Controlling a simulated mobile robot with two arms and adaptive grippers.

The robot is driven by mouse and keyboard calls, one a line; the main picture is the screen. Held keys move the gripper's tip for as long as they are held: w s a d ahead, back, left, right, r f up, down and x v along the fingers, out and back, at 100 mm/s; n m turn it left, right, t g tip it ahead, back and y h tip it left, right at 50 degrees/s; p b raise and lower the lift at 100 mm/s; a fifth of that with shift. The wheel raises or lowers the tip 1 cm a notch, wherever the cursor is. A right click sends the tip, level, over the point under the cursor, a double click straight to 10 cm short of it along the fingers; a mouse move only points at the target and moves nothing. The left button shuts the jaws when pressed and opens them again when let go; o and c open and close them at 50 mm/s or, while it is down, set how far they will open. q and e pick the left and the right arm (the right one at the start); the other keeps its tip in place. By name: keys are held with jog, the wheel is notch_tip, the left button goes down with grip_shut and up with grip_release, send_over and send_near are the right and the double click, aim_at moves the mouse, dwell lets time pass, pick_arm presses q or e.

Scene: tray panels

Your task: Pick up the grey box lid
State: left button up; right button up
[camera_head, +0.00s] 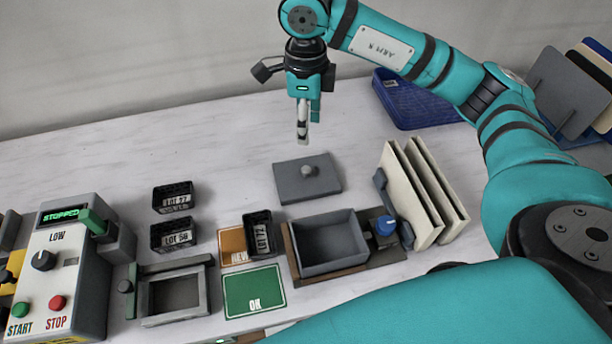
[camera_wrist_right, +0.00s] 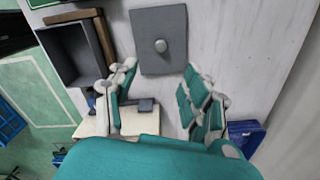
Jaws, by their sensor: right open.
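The grey box lid (camera_head: 308,179) is a flat square plate with a round knob on top, lying on the pale table behind the open grey box (camera_head: 329,243). In the right wrist view the lid (camera_wrist_right: 160,40) lies ahead of the fingers, with its knob near its middle. My right gripper (camera_head: 303,138) hangs above the table behind the lid, pointing down. In the right wrist view my right gripper (camera_wrist_right: 155,90) is open, its fingers wide apart with nothing between them. The grey box also shows in the right wrist view (camera_wrist_right: 74,52). My left gripper is not in view.
Two cream panels (camera_head: 420,195) stand right of the box, beside a blue knob (camera_head: 384,225). A blue basket (camera_head: 410,105) is at the back right. Small black lot trays (camera_head: 175,198), a green OK mat (camera_head: 254,291) and a control station (camera_head: 60,265) are left.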

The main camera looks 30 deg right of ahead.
jog(key=p, duration=0.1)
send_over(306, 169)
notch_tip(306, 169, down, 8)
jog(key=shift+s+f, duration=0.1)
jog(key=shift+f, duration=0.15)
jog(key=shift+f+p, duration=0.7)
jog(key=shift+f, duration=2)
grip_shut()
